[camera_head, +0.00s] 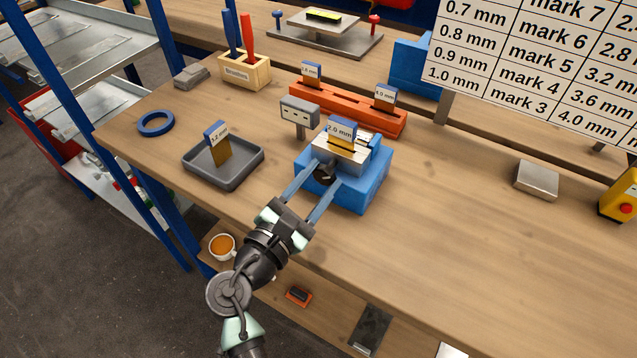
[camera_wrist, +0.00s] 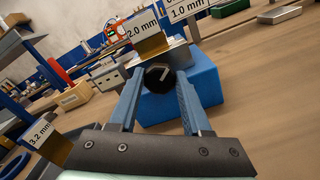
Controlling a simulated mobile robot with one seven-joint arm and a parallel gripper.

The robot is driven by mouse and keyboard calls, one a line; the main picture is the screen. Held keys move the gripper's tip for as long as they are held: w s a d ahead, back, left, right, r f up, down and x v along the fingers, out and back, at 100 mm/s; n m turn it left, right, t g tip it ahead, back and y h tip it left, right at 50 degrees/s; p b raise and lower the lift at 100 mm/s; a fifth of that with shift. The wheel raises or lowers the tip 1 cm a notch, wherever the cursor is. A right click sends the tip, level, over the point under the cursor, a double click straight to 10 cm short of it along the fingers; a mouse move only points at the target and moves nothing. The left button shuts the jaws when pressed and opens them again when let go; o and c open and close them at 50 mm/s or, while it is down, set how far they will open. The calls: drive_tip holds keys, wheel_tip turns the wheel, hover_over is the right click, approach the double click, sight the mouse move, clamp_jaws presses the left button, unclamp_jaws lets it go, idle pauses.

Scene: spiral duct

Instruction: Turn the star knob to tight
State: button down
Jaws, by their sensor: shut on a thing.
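The star knob (camera_wrist: 158,77) is a dark round knob with a pale pointer line on the front of a blue fixture (camera_head: 360,194). In the head view the knob (camera_head: 323,176) is partly hidden by the fingers. My gripper (camera_wrist: 158,85) is shut on the knob, with one blue-grey finger on each side of it. A metal clamp block (camera_head: 340,151) sits on top of the fixture and holds an upright gauge plate labelled 2.0 mm (camera_head: 341,130). In the wrist view the pointer line is tilted; any tight mark is not readable.
A grey tray (camera_head: 245,166) holding a 3.2 mm gauge stands left of the fixture. A small grey sign (camera_head: 299,112) and an orange rack (camera_head: 350,108) with gauges stand behind. A metal block (camera_head: 536,181) lies right; bench between is clear.

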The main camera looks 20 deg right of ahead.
drive_tip(key=shift+f+m+b, duration=0.1)
drive_tip(key=shift+m+b, duration=0.7)
drive_tip(key=shift+m, duration=0.9)
drive_tip(key=shift+c, duration=1.7)
unclamp_jaws()
drive_tip(key=shift+s, duration=0.1)
drive_tip(key=v, duration=1.3)
drive_tip(key=shift+b, duration=0.35)
drive_tip(key=shift+d, duration=0.1)
